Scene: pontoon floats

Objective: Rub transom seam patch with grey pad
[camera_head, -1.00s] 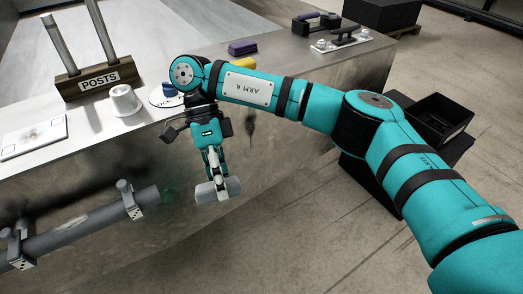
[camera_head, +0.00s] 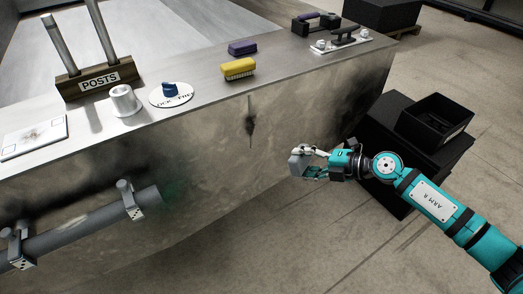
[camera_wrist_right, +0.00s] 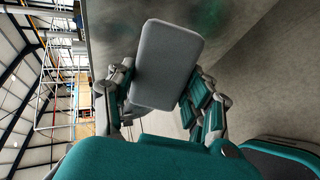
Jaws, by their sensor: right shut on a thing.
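The grey pad (camera_head: 298,163) is a rounded block held in the fingers of my right gripper (camera_head: 313,163), near the right part of the float's front metal face. In the right wrist view the pad (camera_wrist_right: 167,65) sits between both fingers of my right gripper (camera_wrist_right: 163,92). I cannot tell whether the pad touches the metal. A dark vertical seam mark (camera_head: 250,122) shows on the front face, left of and above the pad. A faint green stain (camera_head: 173,190) lies further left, by the pipe end. Which one is the seam patch is unclear. My left gripper is out of view.
On the top ledge stand a yellow brush (camera_head: 238,69), a purple block (camera_head: 242,47), a white disc with a blue knob (camera_head: 171,95), a white cup (camera_head: 124,101) and a posts block (camera_head: 97,82). A pipe (camera_head: 85,228) runs low left. A black bin (camera_head: 434,120) stands right.

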